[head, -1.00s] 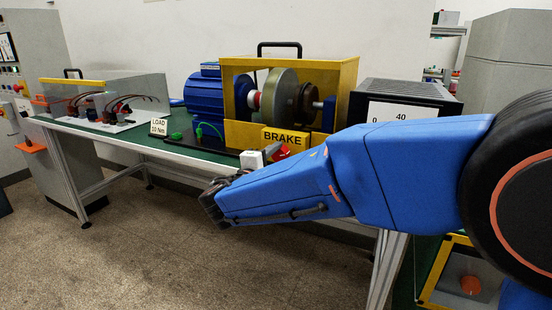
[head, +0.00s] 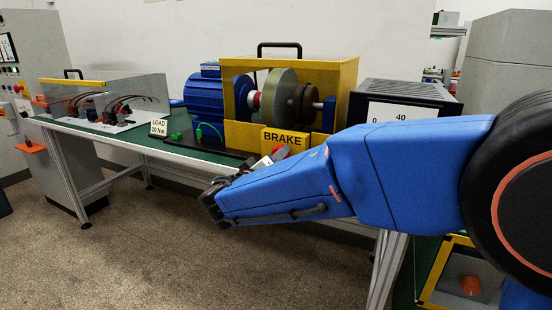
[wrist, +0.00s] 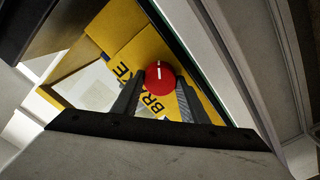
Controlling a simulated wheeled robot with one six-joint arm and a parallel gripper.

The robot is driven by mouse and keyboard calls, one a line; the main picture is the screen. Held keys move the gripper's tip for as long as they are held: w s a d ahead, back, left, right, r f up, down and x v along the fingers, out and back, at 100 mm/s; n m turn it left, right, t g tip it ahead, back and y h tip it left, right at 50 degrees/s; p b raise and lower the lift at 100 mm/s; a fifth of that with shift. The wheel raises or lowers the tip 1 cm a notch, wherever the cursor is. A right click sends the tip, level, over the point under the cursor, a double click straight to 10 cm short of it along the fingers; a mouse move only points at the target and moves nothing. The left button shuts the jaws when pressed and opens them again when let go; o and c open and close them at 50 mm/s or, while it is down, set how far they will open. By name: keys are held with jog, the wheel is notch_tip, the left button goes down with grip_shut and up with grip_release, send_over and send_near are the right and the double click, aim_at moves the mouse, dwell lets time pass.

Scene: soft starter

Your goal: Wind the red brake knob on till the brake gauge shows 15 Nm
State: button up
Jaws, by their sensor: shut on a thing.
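The red brake knob (wrist: 160,75) is round with a white line on its face, which stands close to upright in the wrist view. My gripper (wrist: 159,84) is shut on it, one dark finger on each side. In the head view my gripper (head: 268,159) is at the front of the yellow BRAKE panel (head: 283,139), and my arm covers most of the knob.
A yellow-framed guard (head: 341,88) holds discs on a shaft beside a blue motor (head: 203,94). A LOAD card (head: 158,127), its figure in Nm small, stands at the table's front edge. A clear-screened wiring unit (head: 130,93) is at left. The floor in front is free.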

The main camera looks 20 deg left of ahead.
jog(key=shift+f+m, duration=0.2)
jog(key=shift+m, duration=0.9)
jog(key=o, duration=1)
jog(key=shift+o, duration=0.2)
jog(key=shift+r, duration=0.1)
jog(key=shift+s, duration=0.15)
jog(key=s+a, duration=0.1)
jog(key=s, duration=1.6)
jog(key=shift+a, duration=0.15)
